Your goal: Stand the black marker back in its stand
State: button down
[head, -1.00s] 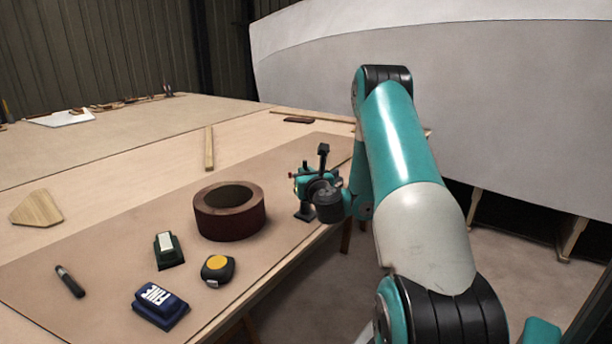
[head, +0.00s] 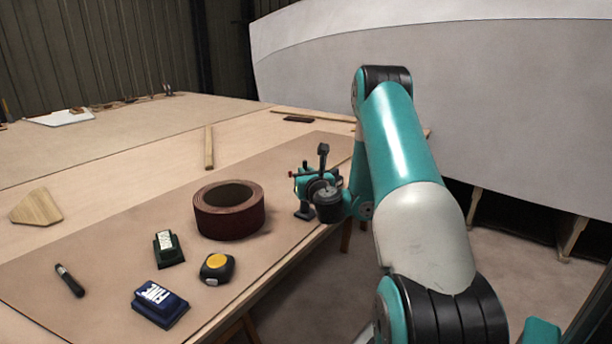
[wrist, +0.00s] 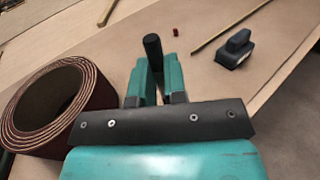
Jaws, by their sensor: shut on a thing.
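My gripper (head: 308,184) is at the table's right edge, beyond the dark red roll. In the wrist view my gripper (wrist: 154,82) is shut on the black marker (wrist: 152,46), whose dark round end sticks up past the two green fingers. In the head view the black marker (head: 323,151) rises above the gripper. Its lower part is hidden by the fingers. A dark foot-like piece (head: 304,214) shows low beneath the gripper in the head view. I cannot tell for sure whether it is the stand.
The roll (head: 229,210) stands close left of the gripper. A dark block (wrist: 236,48) lies right of the fingers. A tape measure (head: 217,268), a green-based block (head: 168,249), a blue block (head: 160,303) and a pen-like thing (head: 69,281) lie at left.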

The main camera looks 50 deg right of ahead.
jog(key=shift+f+b, duration=0.6)
jog(key=shift+f, duration=0.05)
dwell(0.9)
jog(key=c, duration=1.1)
grip_release()
